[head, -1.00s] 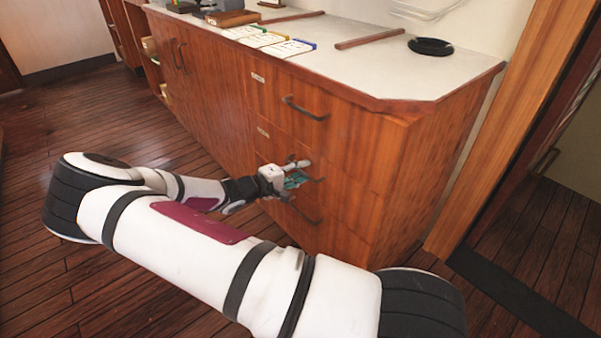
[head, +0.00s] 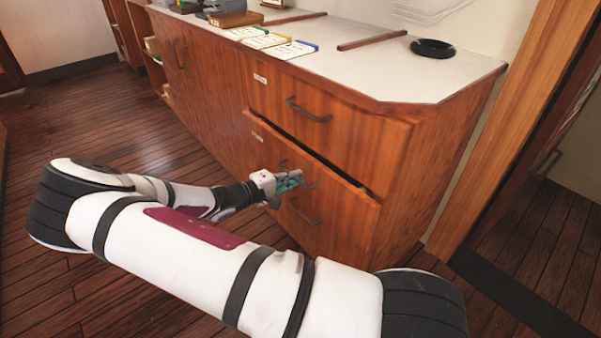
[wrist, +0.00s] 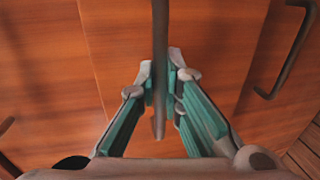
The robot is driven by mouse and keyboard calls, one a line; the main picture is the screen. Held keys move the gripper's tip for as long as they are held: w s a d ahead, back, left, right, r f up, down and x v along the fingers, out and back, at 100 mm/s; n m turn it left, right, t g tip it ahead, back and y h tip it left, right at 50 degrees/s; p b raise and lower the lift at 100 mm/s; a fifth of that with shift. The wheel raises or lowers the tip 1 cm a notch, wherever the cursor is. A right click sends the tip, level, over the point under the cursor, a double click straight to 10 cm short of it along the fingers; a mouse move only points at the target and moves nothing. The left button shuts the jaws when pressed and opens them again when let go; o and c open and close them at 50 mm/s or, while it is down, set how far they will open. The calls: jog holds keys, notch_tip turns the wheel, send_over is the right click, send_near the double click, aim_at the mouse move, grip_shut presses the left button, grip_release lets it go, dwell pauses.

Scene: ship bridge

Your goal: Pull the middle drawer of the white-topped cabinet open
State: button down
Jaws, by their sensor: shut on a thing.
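The white-topped cabinet (head: 385,72) is brown wood with stacked drawers at its right end. Its middle drawer (head: 345,205) stands out a little, with a dark gap along its top edge below the upper drawer (head: 345,128). My gripper (head: 294,182) is at the front of the middle drawer. In the wrist view, its teal-sided fingers (wrist: 163,90) are shut on the dark bar handle (wrist: 160,45), one on each side. The arm hides part of the lower front in the head view.
The lower drawer's handle (head: 305,213) is close below my gripper. On the cabinet top are a black dish (head: 432,48), coloured booklets (head: 280,47) and wooden strips. Wooden floor (head: 120,125) is clear before the cabinet. A wooden door frame (head: 500,150) stands at right.

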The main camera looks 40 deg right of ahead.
jog(key=f+v, duration=0.2)
jog(key=v, duration=1)
jog(key=a+f+v, duration=0.1)
jog(key=f+v, duration=0.2)
jog(key=v, duration=1)
jog(key=shift+a, duration=0.3)
jog(key=shift+f, duration=0.15)
jog(key=c, duration=1.7)
grip_release()
jog(key=v, duration=1.2)
jog(key=shift+d, duration=0.1)
